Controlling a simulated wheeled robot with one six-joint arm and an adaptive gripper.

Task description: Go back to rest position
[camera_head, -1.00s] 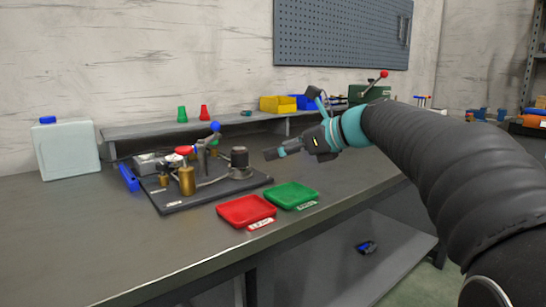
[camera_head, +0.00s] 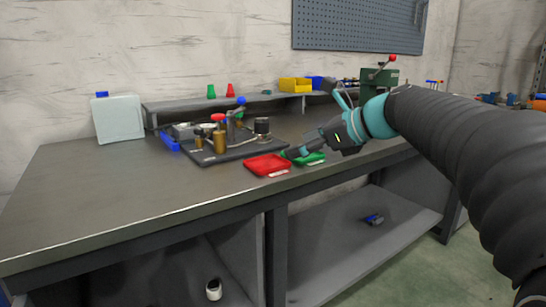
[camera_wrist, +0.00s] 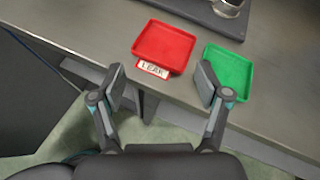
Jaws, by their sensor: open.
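My gripper (camera_head: 296,156) is at the end of my raised arm, in front of the bench. In the wrist view my gripper (camera_wrist: 160,88) has its two fingers spread apart with nothing between them. Beyond the fingertips lie a red tray (camera_wrist: 165,46) with a label reading LEAK and a green tray (camera_wrist: 229,70). Both are empty. In the head view the red tray (camera_head: 268,164) is just left of my gripper, and the green tray (camera_head: 311,158) is partly hidden behind it.
The workbench (camera_head: 110,190) carries a dark fixture board (camera_head: 230,152) with brass parts and coloured levers. A back shelf holds cones and a yellow bin (camera_head: 295,85). The front left of the bench is clear.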

